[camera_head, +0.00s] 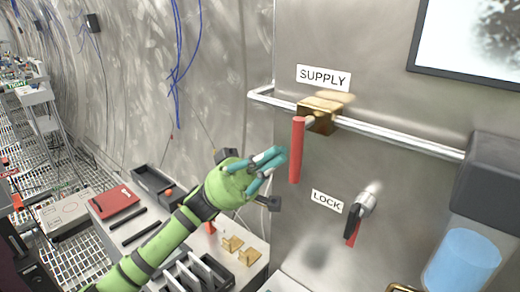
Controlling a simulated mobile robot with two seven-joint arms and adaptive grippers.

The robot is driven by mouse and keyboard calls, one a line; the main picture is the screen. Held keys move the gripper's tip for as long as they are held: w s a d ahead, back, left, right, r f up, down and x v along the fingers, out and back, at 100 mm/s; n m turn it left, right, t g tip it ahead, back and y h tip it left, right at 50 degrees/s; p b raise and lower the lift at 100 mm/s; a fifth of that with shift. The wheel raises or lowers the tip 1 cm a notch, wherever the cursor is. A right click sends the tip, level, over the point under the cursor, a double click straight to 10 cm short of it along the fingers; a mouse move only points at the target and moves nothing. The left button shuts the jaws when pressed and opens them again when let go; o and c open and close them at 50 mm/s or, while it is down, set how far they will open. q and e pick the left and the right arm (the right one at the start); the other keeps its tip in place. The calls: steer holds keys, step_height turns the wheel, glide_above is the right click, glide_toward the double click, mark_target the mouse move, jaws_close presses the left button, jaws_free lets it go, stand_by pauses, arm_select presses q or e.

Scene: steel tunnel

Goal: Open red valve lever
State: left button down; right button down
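The red valve lever (297,150) hangs straight down from a brass valve (319,114) on a steel pipe, below the SUPPLY label (324,78). My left gripper (281,158), with teal fingers on a green arm, comes in from the lower left. Its fingertips point at the lever and lie just left of its middle in the picture. I cannot tell whether they touch it, nor how wide the fingers are apart. My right gripper is not in view.
A LOCK label (327,201) and a black-and-red handle (358,215) sit below right on the steel panel. The pipe (400,138) runs right to a grey housing (495,180) over a blue container (462,262). A bench with a red case (115,203) and trays stands lower left.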

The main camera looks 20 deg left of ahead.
arm_select(q)
steer(key=shift+f, duration=0.15)
steer(key=shift+s+d+h, duration=0.1)
steer(key=shift+d+h, duration=0.1)
steer(key=shift+h, duration=0.3)
